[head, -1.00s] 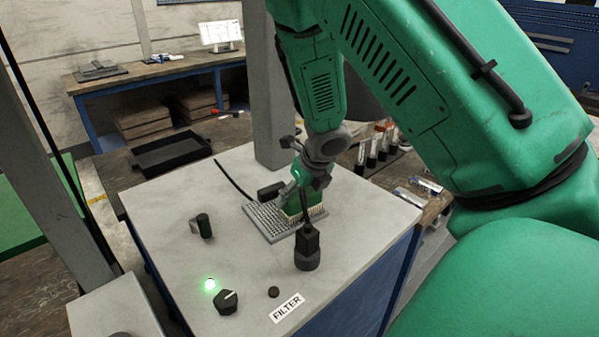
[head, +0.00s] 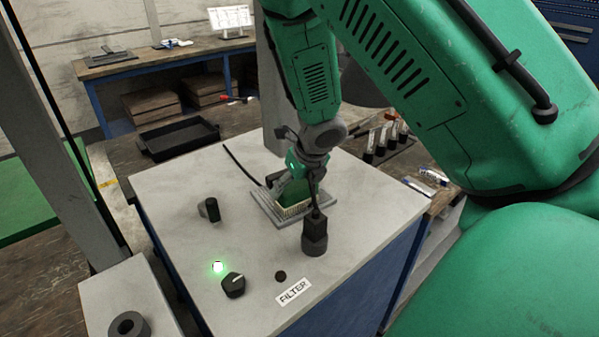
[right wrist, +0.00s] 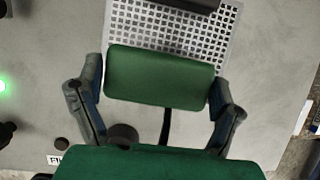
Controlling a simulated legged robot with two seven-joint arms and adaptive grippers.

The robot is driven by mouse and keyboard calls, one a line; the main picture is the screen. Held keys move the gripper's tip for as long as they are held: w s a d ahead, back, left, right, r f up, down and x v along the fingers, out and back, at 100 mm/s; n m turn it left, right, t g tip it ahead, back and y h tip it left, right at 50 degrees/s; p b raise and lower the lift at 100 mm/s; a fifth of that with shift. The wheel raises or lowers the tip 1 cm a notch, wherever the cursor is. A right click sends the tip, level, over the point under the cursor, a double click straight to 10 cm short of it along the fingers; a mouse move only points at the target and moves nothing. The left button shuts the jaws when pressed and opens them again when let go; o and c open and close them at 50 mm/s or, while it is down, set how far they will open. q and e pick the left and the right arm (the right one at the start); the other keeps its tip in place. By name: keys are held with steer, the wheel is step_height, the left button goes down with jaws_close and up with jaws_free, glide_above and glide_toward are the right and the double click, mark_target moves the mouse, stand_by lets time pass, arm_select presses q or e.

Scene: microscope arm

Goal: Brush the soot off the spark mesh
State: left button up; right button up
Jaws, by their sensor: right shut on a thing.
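The spark mesh (head: 338,200) is a grey perforated plate lying on the pale top of the cabinet; its square holes show in the right wrist view (right wrist: 140,32). My right gripper (head: 300,178) is shut on a green brush (head: 292,193), which also shows between its fingers in the right wrist view (right wrist: 160,75). The brush's pale bristles (head: 294,210) point down at the left part of the mesh and seem to touch it. The brush hides part of the mesh, and I cannot make out soot. My left gripper is not in view.
A black upright fitting (head: 314,238) stands just in front of the mesh. A black knob (head: 233,285), a lit green lamp (head: 217,267), a FILTER label (head: 293,291) and a dark switch (head: 209,209) are on the cabinet top. A black tray (head: 180,138) lies behind.

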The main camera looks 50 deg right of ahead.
steer(key=shift+a+f, duration=0.1)
steer(key=shift+a, duration=0.7)
step_height(320, 180, up, 5)
steer(key=p, duration=0.5)
steer(key=shift+w, duration=0.1)
steer(key=shift+d, duration=0.1)
